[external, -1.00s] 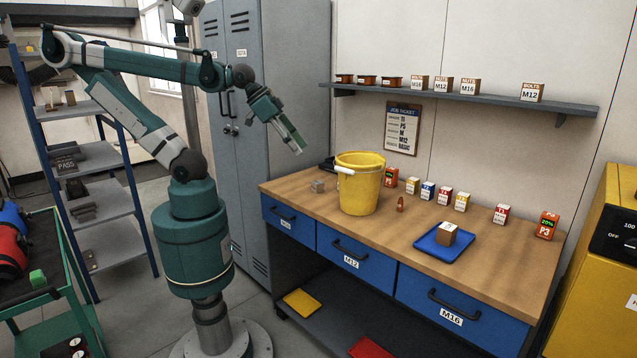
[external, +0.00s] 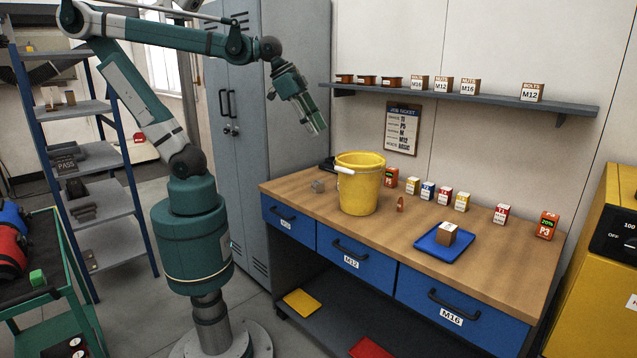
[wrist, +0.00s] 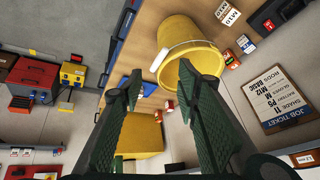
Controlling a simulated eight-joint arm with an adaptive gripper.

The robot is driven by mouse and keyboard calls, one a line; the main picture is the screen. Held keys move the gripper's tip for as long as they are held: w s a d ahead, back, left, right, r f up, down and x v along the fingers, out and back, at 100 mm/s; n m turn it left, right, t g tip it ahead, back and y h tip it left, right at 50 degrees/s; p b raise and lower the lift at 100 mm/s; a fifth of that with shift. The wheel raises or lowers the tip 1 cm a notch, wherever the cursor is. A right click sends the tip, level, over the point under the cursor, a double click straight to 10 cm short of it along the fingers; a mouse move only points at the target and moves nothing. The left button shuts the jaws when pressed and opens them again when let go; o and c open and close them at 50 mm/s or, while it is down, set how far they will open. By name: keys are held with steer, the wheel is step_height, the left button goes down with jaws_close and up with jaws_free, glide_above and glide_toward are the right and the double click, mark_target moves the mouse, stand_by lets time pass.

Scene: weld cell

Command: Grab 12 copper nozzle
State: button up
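A small copper-coloured piece (external: 400,204) stands on the workbench, just right of the yellow bucket (external: 360,190); it is too small to tell for sure that it is a nozzle, and I see no number on it. My gripper (external: 318,130) hangs in the air above and to the left of the bucket, well apart from the bench. In the wrist view its two fingers (wrist: 158,75) are spread with nothing between them. I cannot make out the copper piece in the wrist view.
Several small labelled boxes (external: 444,195) stand along the bench's back. A blue tray (external: 430,245) holds a cardboard box. A wall shelf (external: 470,97) carries boxes and brown containers. Grey lockers (external: 255,180) stand behind my arm. The bench's (external: 400,232) front middle is clear.

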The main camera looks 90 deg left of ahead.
steer(key=w+r+m+g+p, duration=0.1)
steer(key=w+r+m+p, duration=0.15)
steer(key=w, duration=0.55)
steer(key=m+g+p, duration=0.5)
steer(key=m, duration=0.7)
glide_above(401, 198)
step_height(401, 198, down, 7)
steer(key=shift+m, duration=0.25)
step_height(401, 198, down, 20)
steer(key=shift+r, duration=0.25)
steer(key=shift+f, duration=1.3)
steer(key=shift+f, duration=0.15)
steer(key=shift+w+a+f, duration=0.1)
steer(key=shift+f, duration=2.35)
